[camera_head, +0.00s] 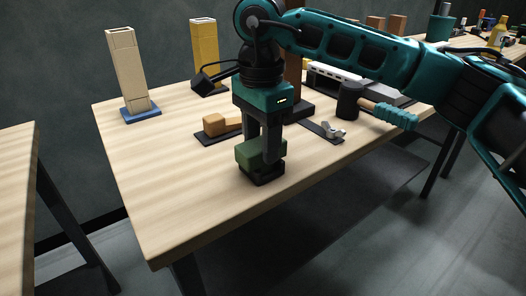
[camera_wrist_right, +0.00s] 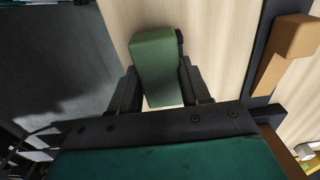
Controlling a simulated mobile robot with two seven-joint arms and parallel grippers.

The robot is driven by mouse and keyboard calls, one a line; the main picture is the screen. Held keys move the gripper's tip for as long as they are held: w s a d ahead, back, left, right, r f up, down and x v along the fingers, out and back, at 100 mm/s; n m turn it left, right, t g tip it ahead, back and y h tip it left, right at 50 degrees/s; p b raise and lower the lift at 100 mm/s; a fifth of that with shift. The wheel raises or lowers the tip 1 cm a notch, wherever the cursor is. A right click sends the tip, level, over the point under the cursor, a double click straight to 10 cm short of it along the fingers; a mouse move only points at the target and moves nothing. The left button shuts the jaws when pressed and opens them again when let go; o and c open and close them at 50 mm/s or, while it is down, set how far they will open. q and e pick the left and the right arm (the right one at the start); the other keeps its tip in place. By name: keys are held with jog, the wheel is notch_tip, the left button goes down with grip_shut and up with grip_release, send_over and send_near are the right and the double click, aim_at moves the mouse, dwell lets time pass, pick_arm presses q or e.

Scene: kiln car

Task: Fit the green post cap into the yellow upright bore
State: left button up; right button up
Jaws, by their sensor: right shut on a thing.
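The green post cap (camera_head: 246,155) is a small green block low over the front part of the table, at a dark base or holder under it. My right gripper (camera_head: 262,152) points down and is shut on the cap. In the right wrist view the cap (camera_wrist_right: 155,62) sits between the two dark fingers (camera_wrist_right: 160,92). Whether the cap still touches the dark piece below it I cannot tell. The yellow upright (camera_head: 205,45) stands at the back of the table, with an open top. My left gripper is not in view.
A cream upright (camera_head: 127,70) on a blue base stands at the back left. An orange-brown block (camera_head: 216,124) lies on a dark plate behind my gripper. A mallet (camera_head: 350,100) with a teal grip lies to the right. The table (camera_head: 165,185) is clear at the front left.

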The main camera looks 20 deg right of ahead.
aim_at(261, 142)
jog(key=shift+r+p, duration=0.35)
jog(key=shift+r, duration=0.1)
jog(key=shift+c, duration=0.2)
dwell(0.4)
jog(key=shift+r+p, duration=1.35)
jog(key=shift+r, duration=0.4)
jog(key=shift+s+f, duration=0.1)
